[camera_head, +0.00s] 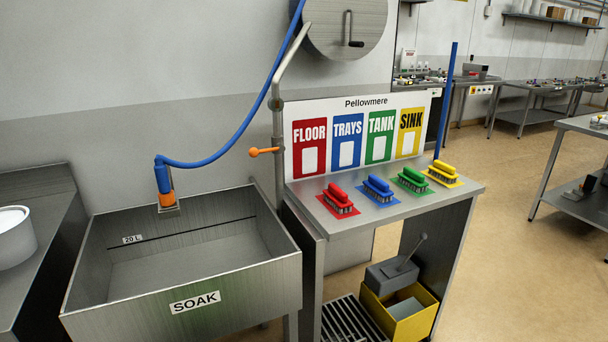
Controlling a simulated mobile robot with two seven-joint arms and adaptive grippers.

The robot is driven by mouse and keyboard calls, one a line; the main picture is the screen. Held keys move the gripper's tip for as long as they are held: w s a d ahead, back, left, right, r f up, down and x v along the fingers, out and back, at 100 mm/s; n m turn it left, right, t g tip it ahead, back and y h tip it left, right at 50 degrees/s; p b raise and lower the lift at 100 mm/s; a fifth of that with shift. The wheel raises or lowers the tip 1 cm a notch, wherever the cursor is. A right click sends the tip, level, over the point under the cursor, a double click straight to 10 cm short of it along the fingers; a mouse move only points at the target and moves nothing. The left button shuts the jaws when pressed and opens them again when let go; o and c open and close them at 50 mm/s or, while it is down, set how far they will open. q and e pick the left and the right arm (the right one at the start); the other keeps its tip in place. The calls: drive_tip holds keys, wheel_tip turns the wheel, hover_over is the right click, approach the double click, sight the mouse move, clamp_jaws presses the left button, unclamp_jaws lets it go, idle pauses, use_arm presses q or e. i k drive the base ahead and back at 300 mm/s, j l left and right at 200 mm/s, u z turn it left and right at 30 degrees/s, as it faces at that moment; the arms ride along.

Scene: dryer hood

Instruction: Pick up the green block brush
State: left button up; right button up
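The green block brush (412,179) sits bristles down on a green mat on the steel side table (336,226), in the head view right of centre. It stands in a row between the blue brush (378,188) on its left and the yellow brush (442,173) on its right. The red brush (338,198) is at the row's left end. Each brush rests on a mat of its own colour. Neither of my grippers is in view, and nothing touches the green brush.
A steel SOAK sink (195,300) stands left of the table, with a blue hose (238,138) hanging above it. A colour-coded sign board (345,112) stands behind the brushes. A yellow bin (400,318) is below the table.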

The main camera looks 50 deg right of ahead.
sight(413, 180)
drive_tip(key=z, duration=1.85)
drive_tip(key=i+l+u, duration=0.1)
